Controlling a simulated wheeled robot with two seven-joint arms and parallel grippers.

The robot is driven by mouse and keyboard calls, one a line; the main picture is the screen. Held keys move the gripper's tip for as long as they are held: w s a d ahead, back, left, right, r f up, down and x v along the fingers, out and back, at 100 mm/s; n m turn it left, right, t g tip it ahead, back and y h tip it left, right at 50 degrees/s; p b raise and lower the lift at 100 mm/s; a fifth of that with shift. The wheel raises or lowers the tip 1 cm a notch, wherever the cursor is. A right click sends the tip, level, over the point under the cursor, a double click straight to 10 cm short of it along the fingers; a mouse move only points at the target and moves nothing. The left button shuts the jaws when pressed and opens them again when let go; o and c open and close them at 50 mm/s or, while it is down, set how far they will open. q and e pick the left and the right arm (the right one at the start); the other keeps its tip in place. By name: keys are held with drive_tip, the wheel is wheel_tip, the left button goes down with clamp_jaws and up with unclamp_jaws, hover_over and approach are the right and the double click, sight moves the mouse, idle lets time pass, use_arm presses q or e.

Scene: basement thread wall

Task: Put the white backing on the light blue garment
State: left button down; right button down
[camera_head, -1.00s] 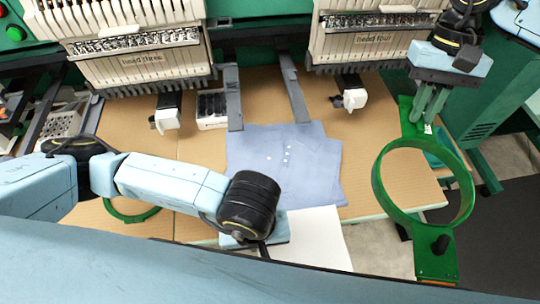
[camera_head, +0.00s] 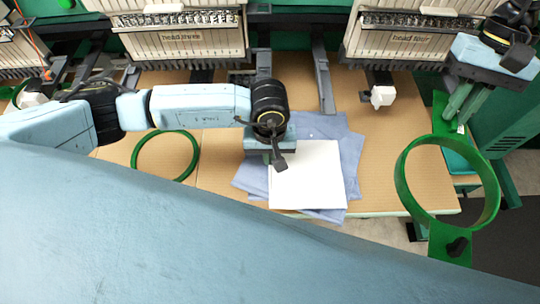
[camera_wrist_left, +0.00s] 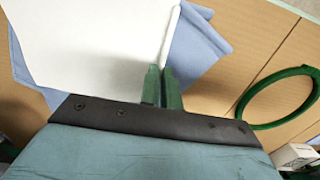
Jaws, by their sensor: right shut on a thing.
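The white backing (camera_head: 308,178) lies flat over the light blue garment (camera_head: 352,150), whose edges show around it on the table. The backing also shows in the left wrist view (camera_wrist_left: 85,40), with the garment (camera_wrist_left: 195,45) under it. My left gripper (camera_head: 276,160) is at the backing's far left corner. In the left wrist view its two green fingers (camera_wrist_left: 162,75) are close together, with the backing's edge running between them. My right gripper (camera_head: 459,115) is shut on a green hoop frame (camera_head: 402,185) and holds it at the right, beyond the table's edge.
A second green hoop (camera_head: 138,170) lies on the table left of the garment. The embroidery heads (camera_head: 190,45) (camera_head: 405,45) and a grey arm (camera_head: 324,85) overhang the back of the table. Bare table (camera_head: 390,150) shows right of the garment.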

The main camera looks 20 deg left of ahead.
use_arm(q)
drive_tip(key=shift+f, duration=0.6)
use_arm(e)
drive_tip(key=shift+r, duration=0.15)
use_arm(q)
drive_tip(key=shift+f+b, duration=0.55)
drive_tip(key=shift+b, duration=0.15)
use_arm(e)
drive_tip(key=shift+f, duration=0.75)
use_arm(q)
drive_tip(key=c, duration=1.6)
unclamp_jaws()
drive_tip(key=shift+r, duration=0.1)
use_arm(e)
drive_tip(key=shift+r, duration=0.15)
drive_tip(key=shift+r, duration=0.1)
use_arm(q)
drive_tip(key=shift+r+p, duration=0.6)
drive_tip(key=shift+p, duration=0.25)
use_arm(e)
drive_tip(key=shift+r, duration=0.6)
use_arm(q)
wheel_tip(320, 180, up, 12)
drive_tip(key=shift+w+a+f+b, duration=0.1)
drive_tip(key=shift+w+b, duration=0.05)
drive_tip(key=shift+b, duration=0.55)
use_arm(e)
drive_tip(key=shift+f, duration=0.65)
